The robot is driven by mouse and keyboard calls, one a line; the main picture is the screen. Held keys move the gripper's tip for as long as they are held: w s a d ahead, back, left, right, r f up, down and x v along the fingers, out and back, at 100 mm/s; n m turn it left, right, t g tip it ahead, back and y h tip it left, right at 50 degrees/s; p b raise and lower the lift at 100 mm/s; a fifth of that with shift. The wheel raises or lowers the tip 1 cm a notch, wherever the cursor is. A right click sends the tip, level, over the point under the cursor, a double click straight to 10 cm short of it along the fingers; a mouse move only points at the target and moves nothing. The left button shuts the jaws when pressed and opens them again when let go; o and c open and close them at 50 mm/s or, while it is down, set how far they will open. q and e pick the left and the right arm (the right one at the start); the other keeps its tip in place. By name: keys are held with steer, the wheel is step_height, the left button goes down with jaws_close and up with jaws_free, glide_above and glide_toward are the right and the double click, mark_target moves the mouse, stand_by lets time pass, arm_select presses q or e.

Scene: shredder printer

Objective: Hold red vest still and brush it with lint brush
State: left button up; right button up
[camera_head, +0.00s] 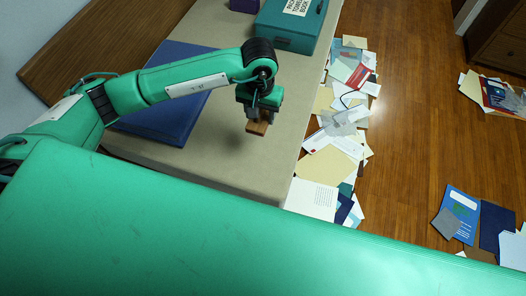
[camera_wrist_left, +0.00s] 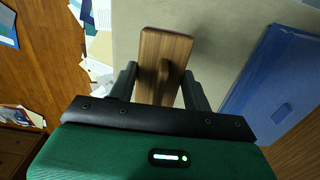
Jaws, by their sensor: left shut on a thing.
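My left gripper (camera_head: 258,115) is shut on a wooden lint brush (camera_head: 256,128) and holds it above the beige table top (camera_head: 275,160). In the left wrist view the brush (camera_wrist_left: 165,50) is a brown wooden block with a raised grip, between the two dark fingers of the left gripper (camera_wrist_left: 160,88). Its underside is hidden. I see no red vest in either view. My right gripper is not in view.
A flat blue item (camera_head: 165,122) lies on the table left of the brush, partly behind my left arm. A teal box (camera_head: 290,30) stands at the back. Scattered papers (camera_head: 325,165) lie along the table's right side. The table around the brush is clear.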

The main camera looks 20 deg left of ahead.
mark_target(261, 153)
arm_select(q)
step_height(261, 153, down, 19)
steer(key=shift+f, duration=0.3)
steer(key=shift+c, duration=0.3)
steer(key=o, duration=0.9)
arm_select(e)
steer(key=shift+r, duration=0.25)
arm_select(q)
steer(key=shift+o, duration=0.2)
steer(key=shift+f, duration=0.1)
step_height(261, 153, up, 14)
steer(key=shift+s+f, duration=0.15)
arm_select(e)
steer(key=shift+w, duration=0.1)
arm_select(q)
steer(key=shift+a, duration=0.1)
